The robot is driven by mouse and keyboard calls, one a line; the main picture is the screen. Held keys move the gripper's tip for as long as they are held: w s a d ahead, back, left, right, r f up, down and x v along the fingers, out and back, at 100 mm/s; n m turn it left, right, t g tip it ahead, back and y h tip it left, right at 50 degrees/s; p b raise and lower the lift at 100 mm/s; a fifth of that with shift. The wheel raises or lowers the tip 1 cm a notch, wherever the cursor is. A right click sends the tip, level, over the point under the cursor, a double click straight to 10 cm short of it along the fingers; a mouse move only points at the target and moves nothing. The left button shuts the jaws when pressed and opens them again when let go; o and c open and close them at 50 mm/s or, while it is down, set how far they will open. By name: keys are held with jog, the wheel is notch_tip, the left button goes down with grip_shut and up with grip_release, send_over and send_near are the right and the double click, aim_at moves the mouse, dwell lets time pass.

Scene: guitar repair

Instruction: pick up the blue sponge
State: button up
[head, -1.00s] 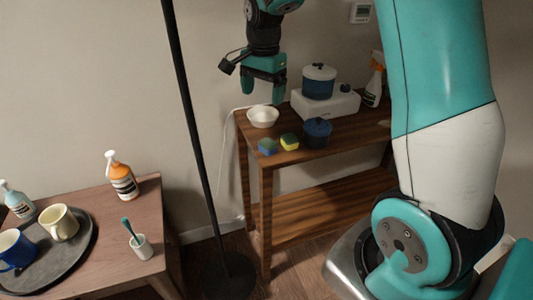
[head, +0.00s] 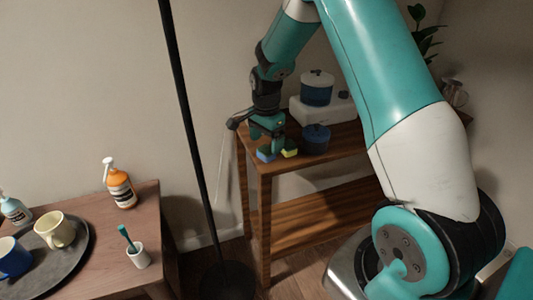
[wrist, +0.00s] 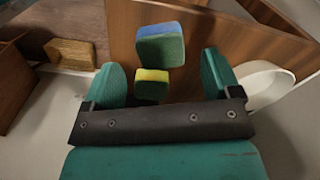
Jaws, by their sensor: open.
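The blue sponge (head: 266,156) sits near the front left corner of the wooden shelf table, with my gripper (head: 267,138) just above it. In the wrist view the blue sponge (wrist: 160,30) shows a blue layer and a dark green layer, just beyond and between the fingertips. My gripper (wrist: 163,70) is open, with one teal finger on each side and nothing held. A yellow and green sponge (head: 291,152) lies to the right of the blue one; it also shows in the wrist view (wrist: 151,84).
A dark blue lidded pot (head: 316,138) stands right of the sponges. Behind it, another blue pot (head: 317,90) stands on a white stove (head: 340,109). A white bowl (wrist: 266,84) is close to one finger. A black pole (head: 190,130) stands left of the shelf table.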

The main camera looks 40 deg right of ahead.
aim_at(266, 149)
jog(key=shift+f, duration=2)
jog(key=c, duration=1.1)
jog(key=shift+r, duration=0.1)
notch_tip(266, 149, up, 20)
jog(key=shift+f+p, duration=0.1)
jog(key=shift+p, duration=0.25)
jog(key=shift+o, duration=0.7)
